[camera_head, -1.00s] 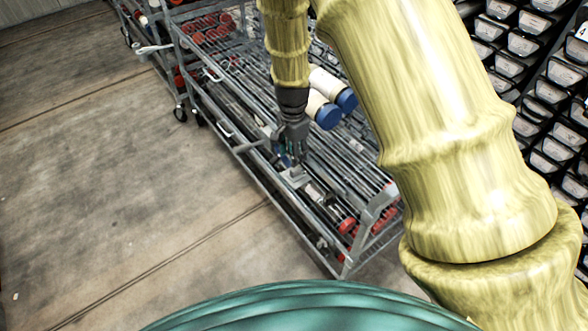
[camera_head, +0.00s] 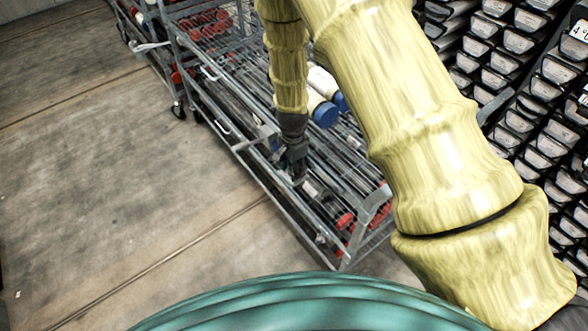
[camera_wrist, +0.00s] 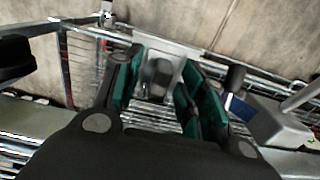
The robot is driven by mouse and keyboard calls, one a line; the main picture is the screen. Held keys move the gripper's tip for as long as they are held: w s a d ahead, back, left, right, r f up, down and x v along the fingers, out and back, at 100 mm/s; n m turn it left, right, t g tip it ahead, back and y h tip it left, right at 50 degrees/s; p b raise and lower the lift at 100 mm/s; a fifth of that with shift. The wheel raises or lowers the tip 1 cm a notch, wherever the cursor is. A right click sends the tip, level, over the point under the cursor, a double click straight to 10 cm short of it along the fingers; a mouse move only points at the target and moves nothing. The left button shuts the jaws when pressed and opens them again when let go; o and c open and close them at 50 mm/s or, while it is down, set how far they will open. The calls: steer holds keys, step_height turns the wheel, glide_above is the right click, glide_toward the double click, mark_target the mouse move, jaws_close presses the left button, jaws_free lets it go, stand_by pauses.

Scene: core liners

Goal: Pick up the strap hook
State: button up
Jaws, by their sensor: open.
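A light grey metal piece with a dark rounded part, which looks like the strap hook (camera_wrist: 157,72), lies between my fingers in the wrist view. My gripper (camera_wrist: 161,85) is open, with one green-padded finger on each side of it. I cannot tell whether the fingers touch it. In the head view my gripper (camera_head: 297,176) points down at the near edge of the metal cart and mostly hides the hook.
The wire-decked cart (camera_head: 232,143) holds rods, red-ended parts and white tubes with blue caps (camera_head: 325,114). A grey and blue part (camera_wrist: 262,118) lies right of my fingers. Racks of core boxes (camera_head: 520,120) stand at the right. The concrete floor at left is clear.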

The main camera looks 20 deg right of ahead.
steer(key=shift+f, duration=0.2)
jaws_close()
stand_by(0.3)
